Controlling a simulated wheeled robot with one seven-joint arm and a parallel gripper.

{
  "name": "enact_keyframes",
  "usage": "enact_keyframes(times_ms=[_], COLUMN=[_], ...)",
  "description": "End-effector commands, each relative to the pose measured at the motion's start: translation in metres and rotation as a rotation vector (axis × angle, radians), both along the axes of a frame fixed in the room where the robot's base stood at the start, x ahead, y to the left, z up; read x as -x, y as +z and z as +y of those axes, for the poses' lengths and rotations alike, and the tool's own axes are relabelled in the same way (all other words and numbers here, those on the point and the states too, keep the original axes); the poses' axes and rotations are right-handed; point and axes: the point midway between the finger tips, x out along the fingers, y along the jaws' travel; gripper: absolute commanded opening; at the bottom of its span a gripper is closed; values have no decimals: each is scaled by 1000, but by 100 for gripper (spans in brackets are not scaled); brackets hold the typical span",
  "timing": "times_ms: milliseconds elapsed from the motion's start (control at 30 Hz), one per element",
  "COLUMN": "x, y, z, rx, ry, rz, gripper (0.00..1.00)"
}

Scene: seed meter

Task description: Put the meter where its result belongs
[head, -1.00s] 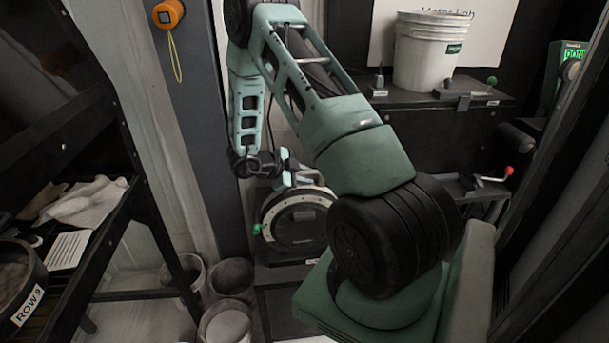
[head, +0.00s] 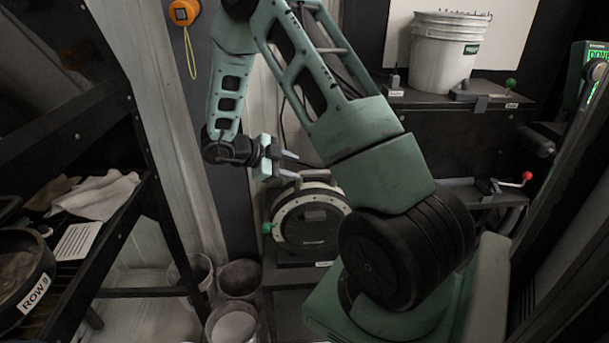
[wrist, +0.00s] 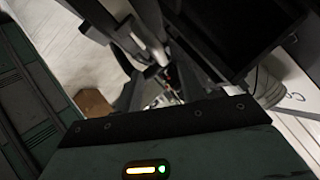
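The meter seems to be the round dark disc (head: 311,219) with a pale ring, standing upright low in the middle of the head view. A green knob (head: 267,228) is at its left edge. My gripper (head: 294,165) is just above and left of the disc's top. Its two grey fingers are spread apart and point right, with nothing seen between them. In the dark wrist view, the fingers (wrist: 158,90) are hard to make out. A lit screen (head: 597,55) at the far right shows green letters that seem to read DONE.
A round black pan labelled ROW 9 (head: 20,272) sits on the left rack beside a cloth (head: 97,196). Several tubs, such as this one (head: 238,279), stand on the floor. A white bucket (head: 445,55) stands on the bench (head: 440,122). An orange device (head: 184,12) hangs on the post.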

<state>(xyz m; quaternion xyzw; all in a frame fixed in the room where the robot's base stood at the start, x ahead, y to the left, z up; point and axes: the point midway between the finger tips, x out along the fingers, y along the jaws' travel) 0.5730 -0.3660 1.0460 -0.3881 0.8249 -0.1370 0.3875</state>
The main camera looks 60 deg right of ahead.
Motion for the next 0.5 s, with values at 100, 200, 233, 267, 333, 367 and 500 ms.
enact_keyframes(times_ms=[100,200,233,267,333,367,500], x=[-7,-8,-9,-9,-10,-12,-49], y=[7,10,11,11,12,12,20], z=[10,15,15,16,17,18,38], rx=[2,0,0,-1,-1,-3,-44], ry=[0,0,0,-1,4,14,232], rz=[-3,-1,-1,-1,-2,-6,-82], gripper=[40,40,40,40,40,40,40])
